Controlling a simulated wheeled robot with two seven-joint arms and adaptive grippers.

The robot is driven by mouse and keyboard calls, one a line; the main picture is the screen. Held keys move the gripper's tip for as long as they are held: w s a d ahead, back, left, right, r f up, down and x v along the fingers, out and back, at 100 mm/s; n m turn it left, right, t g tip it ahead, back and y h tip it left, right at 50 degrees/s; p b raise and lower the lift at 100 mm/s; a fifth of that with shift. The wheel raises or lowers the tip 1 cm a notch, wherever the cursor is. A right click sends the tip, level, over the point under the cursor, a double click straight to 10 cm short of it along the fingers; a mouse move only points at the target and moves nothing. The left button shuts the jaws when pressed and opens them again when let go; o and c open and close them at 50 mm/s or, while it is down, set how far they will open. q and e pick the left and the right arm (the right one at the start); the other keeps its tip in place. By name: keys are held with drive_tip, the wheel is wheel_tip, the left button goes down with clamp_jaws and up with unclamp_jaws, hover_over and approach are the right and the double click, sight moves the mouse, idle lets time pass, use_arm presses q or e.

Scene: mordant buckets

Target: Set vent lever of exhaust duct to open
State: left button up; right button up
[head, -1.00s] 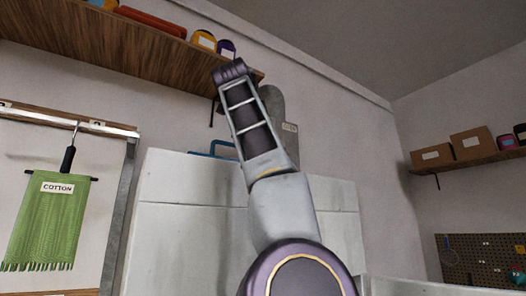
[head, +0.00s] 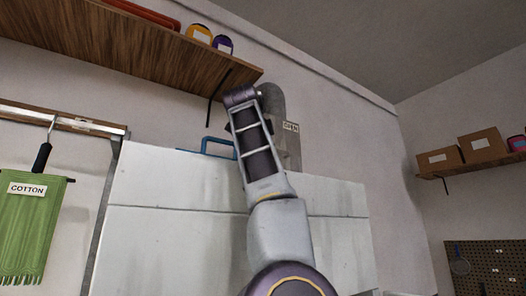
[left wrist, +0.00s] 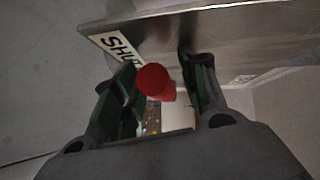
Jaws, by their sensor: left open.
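The exhaust duct (head: 273,104) is a grey pipe and box above the pale hood, partly behind my arm in the head view. An OPEN label (head: 291,127) is on its right side. In the left wrist view a red knob (left wrist: 153,81), apparently the vent lever's end, stands between the fingers of my left gripper (left wrist: 158,66), which is open. I cannot tell whether the fingers touch it. A SHUT label (left wrist: 115,48) is on the metal face beyond the left finger. The lever and fingers are hidden in the head view. My right gripper is not in view.
A wooden shelf (head: 130,45) with jars hangs upper left. A green COTTON cloth (head: 28,230) hangs at left. A shelf with boxes (head: 481,145) is at right.

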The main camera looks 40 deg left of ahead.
use_arm(q)
drive_tip(key=shift+s+d+r, duration=0.1)
drive_tip(key=shift+s, duration=0.1)
drive_tip(key=shift+c, duration=0.8)
drive_tip(key=shift+w, duration=0.1)
clamp_jaws()
drive_tip(key=shift+r, duration=0.25)
drive_tip(key=shift+r+m+g, duration=0.3)
drive_tip(key=shift+g, duration=0.1)
drive_tip(key=shift+r, duration=0.4)
drive_tip(key=shift+w+r+m+g, duration=0.15)
drive_tip(key=shift+r+m+g, duration=0.35)
drive_tip(key=shift+g, duration=0.1)
drive_tip(key=shift+f, duration=0.1)
